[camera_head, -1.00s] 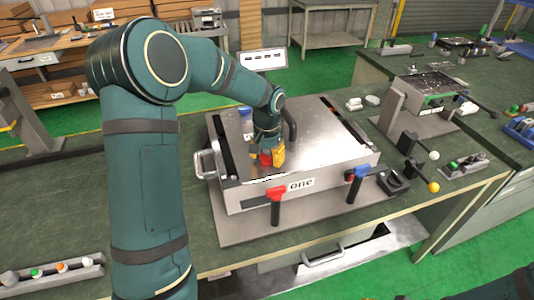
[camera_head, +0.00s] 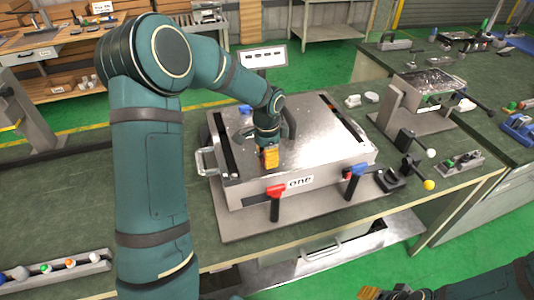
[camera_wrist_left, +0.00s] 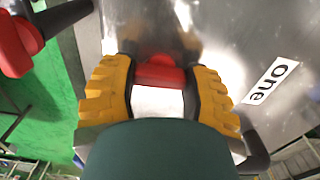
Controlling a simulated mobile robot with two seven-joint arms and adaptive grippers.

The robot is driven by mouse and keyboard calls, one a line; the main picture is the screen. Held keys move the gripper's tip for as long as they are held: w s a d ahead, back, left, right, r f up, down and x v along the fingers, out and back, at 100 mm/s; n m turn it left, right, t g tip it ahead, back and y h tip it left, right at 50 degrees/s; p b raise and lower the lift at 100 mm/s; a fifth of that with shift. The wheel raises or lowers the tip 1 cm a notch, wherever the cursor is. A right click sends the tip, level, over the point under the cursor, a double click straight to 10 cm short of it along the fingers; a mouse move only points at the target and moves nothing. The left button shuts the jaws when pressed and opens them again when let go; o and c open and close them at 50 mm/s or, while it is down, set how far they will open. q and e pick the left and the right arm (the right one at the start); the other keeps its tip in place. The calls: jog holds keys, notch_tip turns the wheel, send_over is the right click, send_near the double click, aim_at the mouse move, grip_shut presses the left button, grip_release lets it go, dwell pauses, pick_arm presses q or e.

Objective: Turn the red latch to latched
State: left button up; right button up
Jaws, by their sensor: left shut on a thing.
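My left gripper (camera_head: 269,158) points down at the front part of the metal box's top (camera_head: 315,140). In the left wrist view its two yellow-orange fingers (camera_wrist_left: 160,90) are shut on a red piece (camera_wrist_left: 160,72), which looks like the red latch. The fingers hide this piece in the head view, so its exact angle is unclear. A separate red-topped handle (camera_head: 276,191) with a black stem stands at the box's front; a red knob on a dark stem (camera_wrist_left: 12,45) shows at upper left in the left wrist view.
A blue-topped handle (camera_head: 356,169) stands at the front right of the box. A label reading "one" (camera_head: 300,182) is on the front. A metal side handle (camera_head: 205,162) sticks out left. Bench (camera_head: 60,190) left of the box is mostly clear.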

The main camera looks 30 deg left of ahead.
dwell(0.4)
pick_arm(q)
jog(key=o, duration=1.2)
notch_tip(320, 180, up, 12)
dwell(0.4)
